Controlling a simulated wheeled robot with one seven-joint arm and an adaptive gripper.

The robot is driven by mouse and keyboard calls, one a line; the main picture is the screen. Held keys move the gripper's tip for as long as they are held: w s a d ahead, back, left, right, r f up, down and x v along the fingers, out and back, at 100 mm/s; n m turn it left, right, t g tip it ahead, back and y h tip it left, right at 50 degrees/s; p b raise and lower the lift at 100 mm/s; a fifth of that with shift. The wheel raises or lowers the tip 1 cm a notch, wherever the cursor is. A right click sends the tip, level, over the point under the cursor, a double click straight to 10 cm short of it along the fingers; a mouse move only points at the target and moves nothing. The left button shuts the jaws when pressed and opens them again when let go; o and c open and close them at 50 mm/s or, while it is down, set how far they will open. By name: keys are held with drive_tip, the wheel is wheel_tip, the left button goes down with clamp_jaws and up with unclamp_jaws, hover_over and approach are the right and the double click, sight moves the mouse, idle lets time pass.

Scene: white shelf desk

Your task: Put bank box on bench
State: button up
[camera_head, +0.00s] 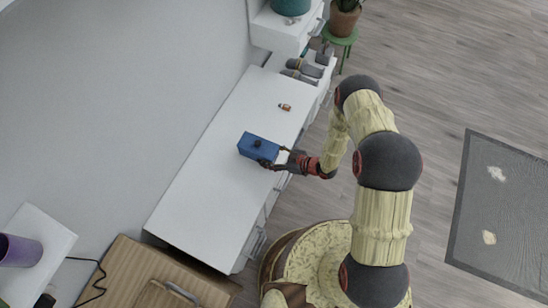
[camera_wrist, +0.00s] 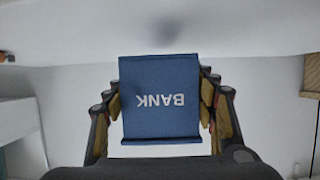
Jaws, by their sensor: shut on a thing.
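The bank box (camera_head: 259,146) is a blue box with a dark round spot on top, over the white desk (camera_head: 205,200). In the wrist view the box (camera_wrist: 160,95) fills the middle, with the word BANK upside down. My gripper (camera_head: 275,160) reaches it from the right, and its fingers close on both sides of it. I cannot tell whether the box touches the desk top or is slightly above it. No thing is clearly marked as the bench; a wooden piece of furniture (camera_head: 125,268) stands at the lower left.
A small orange-brown bottle (camera_head: 285,107) stands on the desk beyond the box. Grey objects (camera_head: 304,68) lie at the far end by a raised white shelf (camera_head: 280,35). A potted plant (camera_head: 344,20) is on a green stool (camera_head: 340,42). Much of the near desk top is clear.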

drive_tip(key=shift+w+a+f+b, duration=0.1)
drive_tip(key=shift+w+a+b, duration=0.25)
drive_tip(key=shift+a, duration=0.75)
drive_tip(key=shift+w+a+b, duration=0.15)
drive_tip(key=shift+w+a, duration=0.4)
drive_tip(key=shift+a, duration=0.55)
drive_tip(key=shift+f+b, duration=1.4)
drive_tip(key=shift+f, duration=0.3)
drive_tip(key=shift+f, duration=0.25)
drive_tip(key=o, duration=1.2)
drive_tip(key=shift+o, duration=1)
drive_tip(key=o, duration=0.3)
drive_tip(key=shift+f+b, duration=0.35)
drive_tip(key=shift+b, duration=0.15)
